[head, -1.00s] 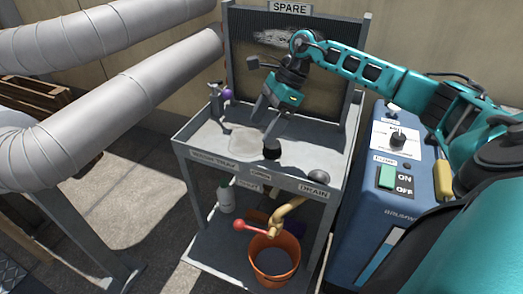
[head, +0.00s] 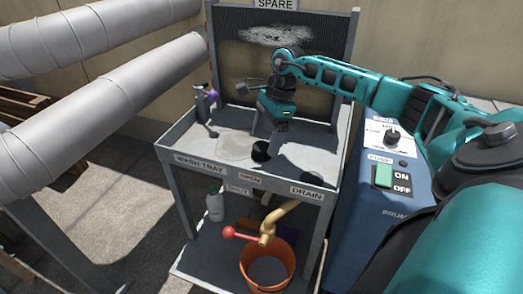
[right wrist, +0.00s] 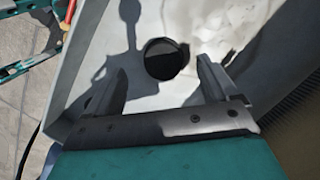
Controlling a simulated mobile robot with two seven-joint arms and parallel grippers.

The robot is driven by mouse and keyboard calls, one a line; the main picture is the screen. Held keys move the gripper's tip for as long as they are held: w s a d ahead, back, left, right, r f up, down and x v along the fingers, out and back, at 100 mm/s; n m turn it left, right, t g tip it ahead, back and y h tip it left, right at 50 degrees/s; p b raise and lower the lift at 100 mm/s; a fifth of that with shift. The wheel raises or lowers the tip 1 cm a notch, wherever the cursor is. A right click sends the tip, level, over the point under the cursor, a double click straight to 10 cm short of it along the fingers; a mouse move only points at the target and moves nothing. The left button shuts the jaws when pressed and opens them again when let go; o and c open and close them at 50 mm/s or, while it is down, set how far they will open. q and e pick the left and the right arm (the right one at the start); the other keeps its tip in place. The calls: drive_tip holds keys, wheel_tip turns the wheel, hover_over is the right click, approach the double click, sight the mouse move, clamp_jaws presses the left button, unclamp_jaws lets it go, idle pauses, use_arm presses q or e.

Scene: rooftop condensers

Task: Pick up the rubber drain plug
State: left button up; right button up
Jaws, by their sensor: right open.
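The rubber drain plug (head: 260,151) is a small black round piece in the wash tray (head: 181,138). In the right wrist view the plug (right wrist: 166,60) shows as a dark disc between and slightly beyond the fingertips. My right gripper (head: 272,143) points down over the tray, just beside and above the plug. In the right wrist view its two fingers (right wrist: 161,70) are spread apart with nothing held. The gap between the fingers and the plug's height is hard to judge. My left gripper is not in view.
The drain (head: 312,178) is at the tray's front right. A spray fitting with a purple part (head: 213,94) stands at the left. A blue control box (head: 375,195) is close at right. Below are an orange bucket (head: 245,272), a red-handled valve (head: 229,232) and a bottle (head: 214,206).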

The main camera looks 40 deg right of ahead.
sight(262, 145)
drive_tip(key=x, duration=0.3)
drive_tip(key=shift+w+a+f+b, duration=0.15)
drive_tip(key=shift+w+f+b, duration=0.15)
drive_tip(key=shift+f+b, duration=0.1)
drive_tip(key=shift+c, duration=0.4)
drive_tip(key=shift+r, duration=0.1)
drive_tip(key=c, duration=1.1)
